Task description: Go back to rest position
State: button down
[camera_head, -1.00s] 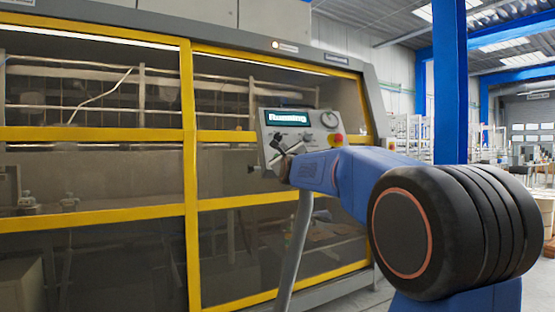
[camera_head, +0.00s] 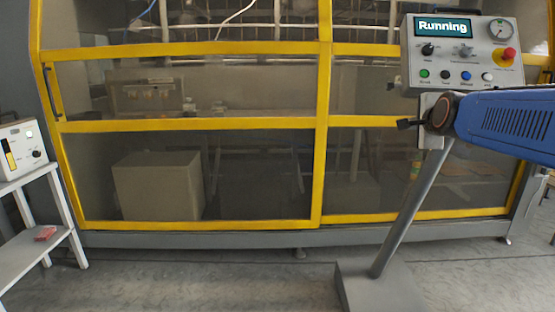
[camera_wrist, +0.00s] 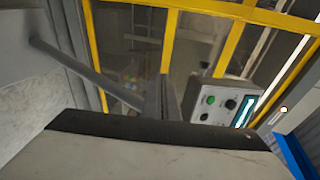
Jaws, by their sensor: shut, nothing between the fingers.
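My gripper (camera_head: 405,124) is small and dark at the end of my blue arm, which comes in from the right edge of the head view. It is shut and empty. It shows just below the lower left of the grey control panel (camera_head: 437,70), in front of its post; I cannot tell the gap. The panel's screen reads "Running". It has a black knob, a gauge, a red button on yellow and a row of coloured buttons. The panel also shows tilted in the wrist view (camera_wrist: 212,118), right of the fingers.
The case packer's yellow-framed clear doors (camera_head: 190,125) fill the back, with a pale box (camera_head: 157,187) behind them. The panel's slanted post (camera_head: 405,220) stands on a grey floor base (camera_head: 380,290). A white stand (camera_head: 35,185) at left carries a small device (camera_head: 20,150). Floor between is clear.

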jog(key=s+a+f+n+g, duration=0.3)
jog(key=s+f+n, duration=0.3)
jog(key=s+f, duration=0.4)
jog(key=s+a+f+n+g+y, duration=0.1)
jog(key=s+a+f+n+g, duration=0.1)
jog(key=s+f+n, duration=0.5)
jog(key=s+a+f+n+g+y, duration=0.1)
jog(key=s+a+f+n+g, duration=0.2)
jog(key=s+f, duration=1)
jog(key=s+n+g, duration=0.1)
jog(key=s+n, duration=0.2)
jog(key=s, duration=0.3)
jog(key=shift+s+a+f+g, duration=0.15)
jog(key=shift+a+f+g, duration=0.2)
jog(key=shift+f+g, duration=0.05)
